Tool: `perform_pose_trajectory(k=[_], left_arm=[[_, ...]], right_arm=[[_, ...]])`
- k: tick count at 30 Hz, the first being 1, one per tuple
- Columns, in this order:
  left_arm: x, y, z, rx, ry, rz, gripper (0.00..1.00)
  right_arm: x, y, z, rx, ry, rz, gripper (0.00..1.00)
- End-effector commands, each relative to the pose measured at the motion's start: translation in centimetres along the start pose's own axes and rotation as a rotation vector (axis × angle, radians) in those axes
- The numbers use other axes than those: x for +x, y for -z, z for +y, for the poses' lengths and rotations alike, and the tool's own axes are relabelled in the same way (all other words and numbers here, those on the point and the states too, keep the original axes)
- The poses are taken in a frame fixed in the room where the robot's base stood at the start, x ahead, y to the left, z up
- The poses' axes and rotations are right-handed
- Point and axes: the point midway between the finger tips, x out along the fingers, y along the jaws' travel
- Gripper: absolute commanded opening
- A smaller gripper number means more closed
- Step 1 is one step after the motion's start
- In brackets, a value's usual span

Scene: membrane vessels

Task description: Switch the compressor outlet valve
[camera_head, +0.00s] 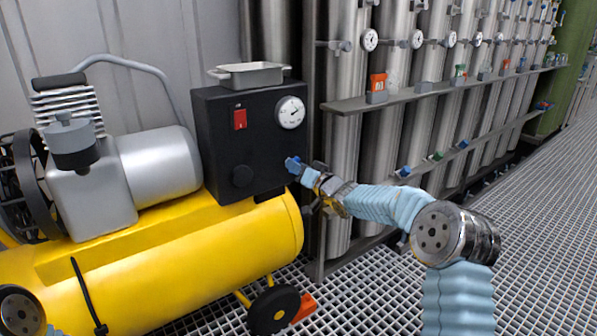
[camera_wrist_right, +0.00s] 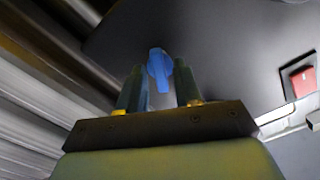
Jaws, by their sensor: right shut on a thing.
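The compressor is a yellow tank (camera_head: 190,262) with a motor on top and a black control box (camera_head: 258,150). A blue valve handle (camera_head: 292,164) sits at the lower right of the box. In the right wrist view the blue handle (camera_wrist_right: 160,66) stands out from the dark panel, between the two fingers. My right gripper (camera_head: 305,174) is shut on this handle; its fingers also show in the wrist view (camera_wrist_right: 160,82). The fingers hide part of the handle's sides. My left gripper is not in view.
The box carries a red switch (camera_head: 240,119), a gauge (camera_head: 291,112) and a grey tray (camera_head: 249,75) on top. Steel vessels with shelves (camera_head: 440,90) and small valves stand close on the right. The grated floor (camera_head: 540,220) is free at the right.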

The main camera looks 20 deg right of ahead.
Motion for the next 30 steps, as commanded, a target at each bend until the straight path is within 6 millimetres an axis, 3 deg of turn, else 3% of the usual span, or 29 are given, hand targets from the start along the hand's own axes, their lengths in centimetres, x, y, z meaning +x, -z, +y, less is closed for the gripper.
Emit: perform_pose_trajectory(k=[15, 30], left_arm=[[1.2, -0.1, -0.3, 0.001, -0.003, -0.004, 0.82], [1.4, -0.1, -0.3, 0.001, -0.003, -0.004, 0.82]], right_arm=[[0.0, -0.3, 0.2, -0.311, -0.002, -0.005, 0.03], [0.0, -0.3, 0.2, -0.357, -0.002, -0.006, 0.03]])
